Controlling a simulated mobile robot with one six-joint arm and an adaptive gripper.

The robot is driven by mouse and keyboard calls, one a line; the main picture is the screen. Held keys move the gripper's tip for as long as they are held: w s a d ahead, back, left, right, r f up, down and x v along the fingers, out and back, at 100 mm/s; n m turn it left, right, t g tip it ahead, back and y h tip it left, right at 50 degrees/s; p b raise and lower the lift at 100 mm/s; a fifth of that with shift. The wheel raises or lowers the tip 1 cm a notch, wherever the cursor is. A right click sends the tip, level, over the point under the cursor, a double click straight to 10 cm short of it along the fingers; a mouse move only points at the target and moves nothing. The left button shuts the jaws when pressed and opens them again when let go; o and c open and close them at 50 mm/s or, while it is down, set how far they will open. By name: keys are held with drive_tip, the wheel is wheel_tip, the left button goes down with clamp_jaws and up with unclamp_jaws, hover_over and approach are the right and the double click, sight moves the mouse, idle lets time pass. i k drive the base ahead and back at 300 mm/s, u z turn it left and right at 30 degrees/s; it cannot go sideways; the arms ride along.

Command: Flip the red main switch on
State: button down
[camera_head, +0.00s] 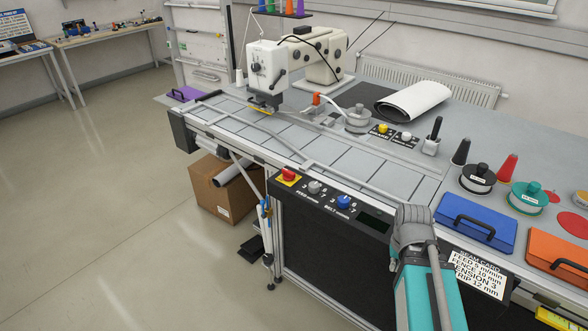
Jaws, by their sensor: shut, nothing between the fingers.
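The red main switch (289,175) is a red knob on a yellow plate. It sits at the left end of the dark control panel (325,207) on the front edge of the sewing table. It is too small to tell its on or off position. My gripper's fingers do not show. Nothing of my arm touches the switch, which is clear to view.
A grey knob (315,187) and a blue knob (344,202) sit right of the switch. A blue case (476,222) and an orange case (557,254) lie on the table at right. A sewing machine (268,68) stands behind. A cardboard box (226,192) is underneath. The floor at left is free.

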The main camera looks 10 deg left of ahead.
sight(288, 175)
drive_tip(key=u, duration=0.05)
drive_tip(key=k, duration=1.4)
drive_tip(key=u, duration=0.85)
drive_tip(key=i, duration=1.65)
drive_tip(key=z, duration=0.1)
